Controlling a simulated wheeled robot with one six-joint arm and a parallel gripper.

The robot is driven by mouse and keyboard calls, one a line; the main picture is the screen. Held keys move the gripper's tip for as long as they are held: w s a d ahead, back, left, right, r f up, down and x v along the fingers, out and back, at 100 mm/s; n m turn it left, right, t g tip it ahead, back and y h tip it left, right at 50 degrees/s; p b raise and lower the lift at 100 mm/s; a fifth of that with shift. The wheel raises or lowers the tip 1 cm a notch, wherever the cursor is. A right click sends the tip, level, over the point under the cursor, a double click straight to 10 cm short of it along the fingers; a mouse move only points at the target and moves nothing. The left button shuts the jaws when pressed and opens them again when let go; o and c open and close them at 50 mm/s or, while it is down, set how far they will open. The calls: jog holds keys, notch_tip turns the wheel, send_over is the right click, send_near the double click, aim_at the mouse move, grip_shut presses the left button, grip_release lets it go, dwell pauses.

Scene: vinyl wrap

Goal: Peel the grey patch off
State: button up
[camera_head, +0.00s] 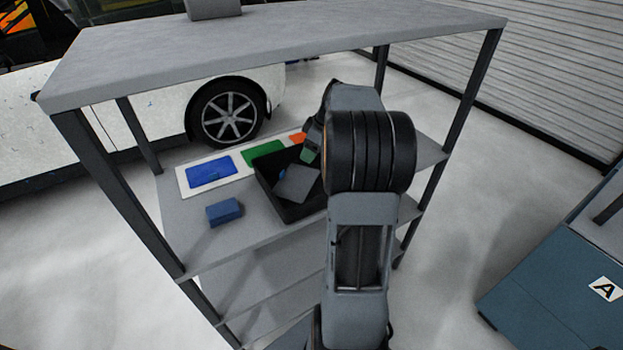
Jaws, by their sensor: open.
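A white board (179,178) lies on the shelf with a blue patch (210,173), a green patch (263,152) and an orange patch (298,138) on it. A flat grey piece (298,184) lies tilted in a black tray (262,187) in front of the board; I cannot tell whether it is the grey patch. No grey patch is visible on the exposed part of the board; its right end is hidden behind my arm. My gripper (311,147) is open above the tray's far side, beside the orange patch, and is partly hidden by my wrist.
A blue block (224,212) sits on the shelf left of the tray. The shelf rack's grey top (270,45) and its dark posts (118,195) enclose the space around my arm. A teal cabinet (545,290) stands at right.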

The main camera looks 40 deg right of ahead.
jog(key=v, duration=0.7)
jog(key=shift+r, duration=0.3)
dwell(0.5)
jog(key=s+a+f+m+g+h, duration=0.1)
jog(key=s+a+f+m+h, duration=0.1)
jog(key=s+a+f+m, duration=0.35)
jog(key=s+a+f, duration=0.1)
jog(key=s+a, duration=0.1)
jog(key=a, duration=0.5)
jog(key=s+a, duration=0.3)
jog(key=a, duration=0.3)
jog(key=s+a+f+t, duration=0.1)
jog(key=s+a, duration=0.2)
jog(key=a, duration=0.4)
jog(key=shift+s+a+f+m+h, duration=0.2)
jog(key=shift+a+f+m+h, duration=0.1)
jog(key=shift+m, duration=0.05)
